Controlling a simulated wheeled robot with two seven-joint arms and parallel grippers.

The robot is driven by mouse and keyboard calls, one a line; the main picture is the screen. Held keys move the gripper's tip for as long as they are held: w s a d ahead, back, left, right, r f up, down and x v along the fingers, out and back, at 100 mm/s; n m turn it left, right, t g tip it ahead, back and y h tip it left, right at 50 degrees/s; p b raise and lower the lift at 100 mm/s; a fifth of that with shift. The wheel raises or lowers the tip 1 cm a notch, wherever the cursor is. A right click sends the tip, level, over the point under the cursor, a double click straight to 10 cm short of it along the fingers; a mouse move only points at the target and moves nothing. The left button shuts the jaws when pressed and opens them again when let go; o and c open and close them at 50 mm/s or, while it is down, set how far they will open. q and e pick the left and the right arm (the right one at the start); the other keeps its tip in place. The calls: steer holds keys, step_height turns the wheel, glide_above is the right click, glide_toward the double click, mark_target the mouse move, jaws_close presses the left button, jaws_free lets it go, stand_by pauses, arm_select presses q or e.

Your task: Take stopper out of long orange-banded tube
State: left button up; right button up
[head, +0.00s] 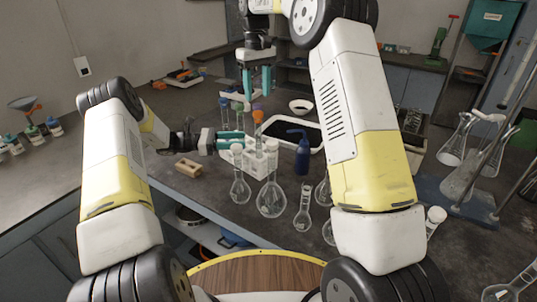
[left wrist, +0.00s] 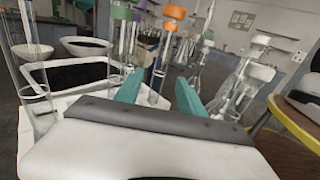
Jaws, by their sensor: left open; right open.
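The long tube with the orange stopper (head: 258,115) stands upright in the white rack (head: 262,160). My left gripper (head: 236,140) is open and level at the left of the rack. In the left wrist view the tube shows between its teal fingers (left wrist: 158,85); I cannot tell how deep between them it is. My right gripper (head: 257,82) is open, points down and is empty, above and a little behind the orange stopper.
Other tubes with purple and green stoppers (left wrist: 121,12) stand close by. Several glass flasks (head: 271,198) stand in front of the rack. A blue wash bottle (head: 302,155) and a white tray (head: 316,147) are to its right. A wooden block (head: 188,167) lies at the left.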

mark_target(258, 139)
arm_select(q)
steer(key=d, duration=0.7)
steer(key=shift+w+d, duration=0.15)
steer(key=shift+d, duration=0.1)
jaws_close()
stand_by(1.1)
